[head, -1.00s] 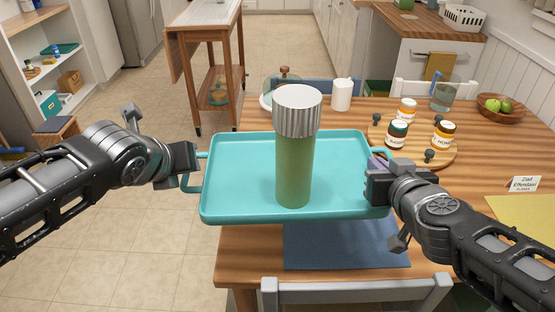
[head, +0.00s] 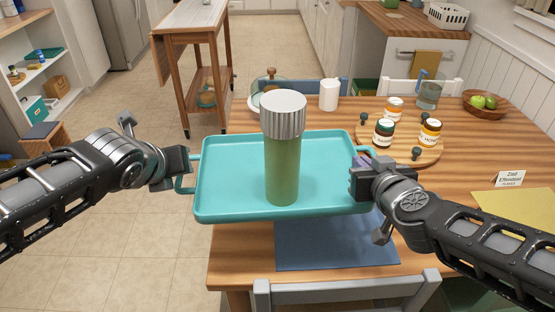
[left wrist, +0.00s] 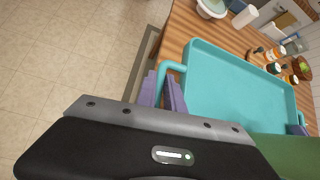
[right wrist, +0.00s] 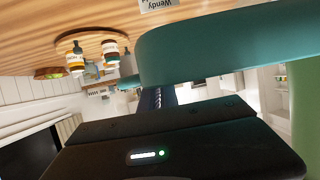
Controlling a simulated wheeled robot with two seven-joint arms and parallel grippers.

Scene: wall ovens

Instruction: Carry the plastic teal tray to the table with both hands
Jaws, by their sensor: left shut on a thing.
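The teal tray (head: 235,180) is held level over the near left part of the wooden table (head: 470,160), its left end beyond the table edge. A green jar with a ribbed white lid (head: 283,165) stands upright on it. My left gripper (head: 190,168) is shut on the tray's left handle; its purple fingers (left wrist: 162,92) close around the handle in the left wrist view. My right gripper (head: 362,165) is at the tray's right handle.
A round board (head: 433,153) with several small jars stands behind the tray's right end. A blue placemat (head: 335,250) lies below the tray. A grey chair (head: 345,290) is in front.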

